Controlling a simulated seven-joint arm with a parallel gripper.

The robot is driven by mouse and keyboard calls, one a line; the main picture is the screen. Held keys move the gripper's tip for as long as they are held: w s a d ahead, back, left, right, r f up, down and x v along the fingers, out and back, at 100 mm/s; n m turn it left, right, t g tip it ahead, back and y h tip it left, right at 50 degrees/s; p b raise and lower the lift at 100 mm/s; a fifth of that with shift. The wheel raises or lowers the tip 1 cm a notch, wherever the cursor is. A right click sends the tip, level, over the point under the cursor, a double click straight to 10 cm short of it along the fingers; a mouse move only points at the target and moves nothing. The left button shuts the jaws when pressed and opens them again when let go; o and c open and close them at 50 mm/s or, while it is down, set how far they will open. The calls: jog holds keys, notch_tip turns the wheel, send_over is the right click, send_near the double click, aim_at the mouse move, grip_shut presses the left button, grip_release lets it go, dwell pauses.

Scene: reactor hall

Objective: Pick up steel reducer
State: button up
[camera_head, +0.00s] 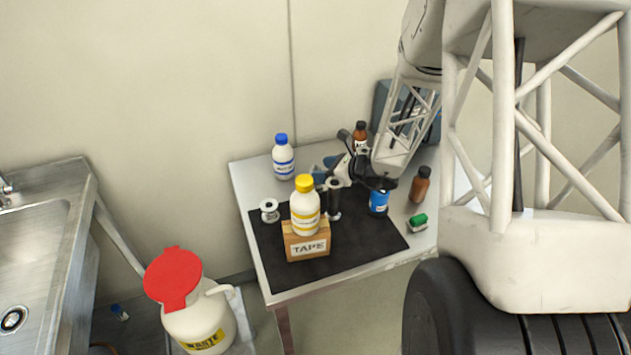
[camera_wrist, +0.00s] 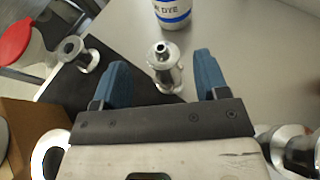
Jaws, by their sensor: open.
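A shiny steel fitting (camera_wrist: 163,68), narrower at its top than at its flange, looks like the steel reducer. It stands upright on the table in the wrist view, between and a little beyond my blue fingertips. My gripper (camera_wrist: 160,62) is open, with one finger on each side of the fitting and visible space beside it. I cannot make out the fitting in the head view.
A steel spool (camera_head: 269,211) lies left on the black mat (camera_head: 350,253); it also shows in the wrist view (camera_wrist: 82,55). A blue-capped bottle (camera_head: 283,158) stands behind. The yellow-capped bottle stands on a tape box (camera_head: 307,243). Another steel part (camera_head: 334,200) and a blue can (camera_head: 379,202) are close by.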

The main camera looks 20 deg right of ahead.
aim_at(311, 168)
jog(key=shift+w+a, duration=0.1)
jog(key=shift+w, duration=0.05)
jog(key=shift+x, duration=2.6)
jog(key=shift+f, duration=0.15)
jog(key=shift+c, duration=0.4)
jog(key=c, duration=1.1)
jog(key=shift+o, duration=0.2)
jog(key=shift+r, duration=5)
